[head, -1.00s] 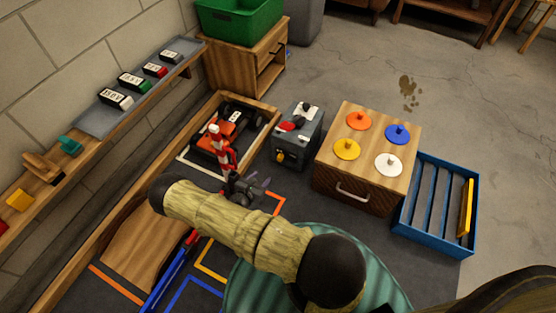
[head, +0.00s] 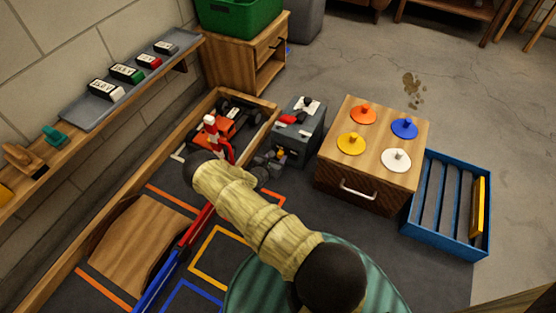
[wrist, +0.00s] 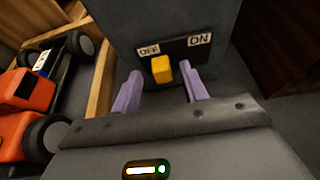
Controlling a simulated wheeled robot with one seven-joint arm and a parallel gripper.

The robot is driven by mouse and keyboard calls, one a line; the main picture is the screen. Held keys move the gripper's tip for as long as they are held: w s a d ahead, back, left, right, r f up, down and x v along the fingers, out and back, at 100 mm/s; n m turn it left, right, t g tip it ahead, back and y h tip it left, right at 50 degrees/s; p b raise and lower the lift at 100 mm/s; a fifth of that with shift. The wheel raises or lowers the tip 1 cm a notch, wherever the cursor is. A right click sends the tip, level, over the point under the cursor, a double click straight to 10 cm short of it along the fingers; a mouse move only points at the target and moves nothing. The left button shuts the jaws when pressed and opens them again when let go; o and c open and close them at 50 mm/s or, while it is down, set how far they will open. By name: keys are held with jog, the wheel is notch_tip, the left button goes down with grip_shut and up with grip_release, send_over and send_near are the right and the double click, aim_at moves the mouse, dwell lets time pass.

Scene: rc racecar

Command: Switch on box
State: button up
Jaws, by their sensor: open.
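The grey switch box (head: 310,142) stands on the dark mat, left of the wooden cabinet. In the wrist view the box (wrist: 225,70) fills the top middle. Its front has a yellow switch lever (wrist: 161,68), an OFF label (wrist: 149,50) and an ON label (wrist: 199,39). The lever is at the left, under OFF. My gripper (wrist: 159,86) is open, its two purple fingers on either side of the lever in the picture; I cannot tell whether they touch it. In the head view my gripper (head: 275,165) is close to the box front.
An orange racecar (head: 222,125) sits in a wood-edged bay left of the box. A wooden cabinet (head: 335,172) with coloured knobbed discs on top stands to the right, and a blue slatted crate (head: 440,240) beyond it. A wooden ramp (head: 140,240) lies at lower left.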

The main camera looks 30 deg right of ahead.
jog(key=shift+x, duration=0.8)
grip_shut()
